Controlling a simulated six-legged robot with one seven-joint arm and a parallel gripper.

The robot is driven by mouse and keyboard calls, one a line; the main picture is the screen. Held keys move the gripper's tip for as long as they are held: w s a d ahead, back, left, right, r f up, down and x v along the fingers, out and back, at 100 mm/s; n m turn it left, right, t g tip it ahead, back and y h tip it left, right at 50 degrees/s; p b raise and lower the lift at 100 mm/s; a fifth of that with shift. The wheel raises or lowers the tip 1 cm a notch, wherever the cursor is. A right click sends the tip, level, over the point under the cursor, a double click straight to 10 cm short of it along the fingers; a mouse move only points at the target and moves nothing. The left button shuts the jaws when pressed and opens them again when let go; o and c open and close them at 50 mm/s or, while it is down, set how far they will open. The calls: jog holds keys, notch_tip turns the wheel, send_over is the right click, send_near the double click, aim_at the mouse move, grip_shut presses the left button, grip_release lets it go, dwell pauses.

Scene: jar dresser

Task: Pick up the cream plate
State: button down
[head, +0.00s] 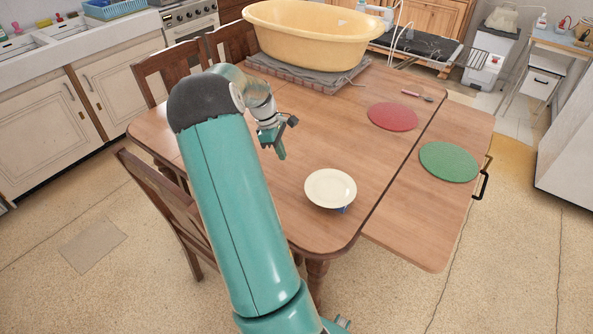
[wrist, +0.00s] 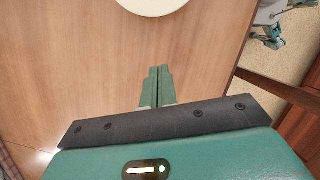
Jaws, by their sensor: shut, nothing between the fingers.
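The cream plate (head: 330,188) is round and lies near the front corner of the wooden table (head: 300,135). It seems to rest on something small and blue (head: 342,209), mostly hidden under it. In the wrist view the plate (wrist: 152,4) shows only in part, cut off by the top edge. My gripper (head: 281,154) is above the table, to the left of and behind the plate, apart from it. In the wrist view its green fingers (wrist: 159,72) are together, with nothing between them.
A red round mat (head: 392,117) and a green round mat (head: 448,162) lie to the right, with cutlery (head: 417,95) behind. A large yellow tub (head: 312,35) stands at the back on a grey folded cloth (head: 305,75). Wooden chairs (head: 165,205) stand along the left side. The tabletop around the plate is clear.

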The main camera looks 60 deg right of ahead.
aim_at(310, 179)
jog(key=x, duration=1)
jog(key=shift+f, duration=0.1)
jog(key=s, duration=0.2)
jog(key=shift+s+d, duration=0.45)
jog(key=shift+s, duration=0.4)
jog(key=shift+s+d, duration=0.2)
jog(key=shift+s, duration=0.45)
jog(key=shift+s+d, duration=0.15)
jog(key=shift+s, duration=0.55)
jog(key=shift+w, duration=0.1)
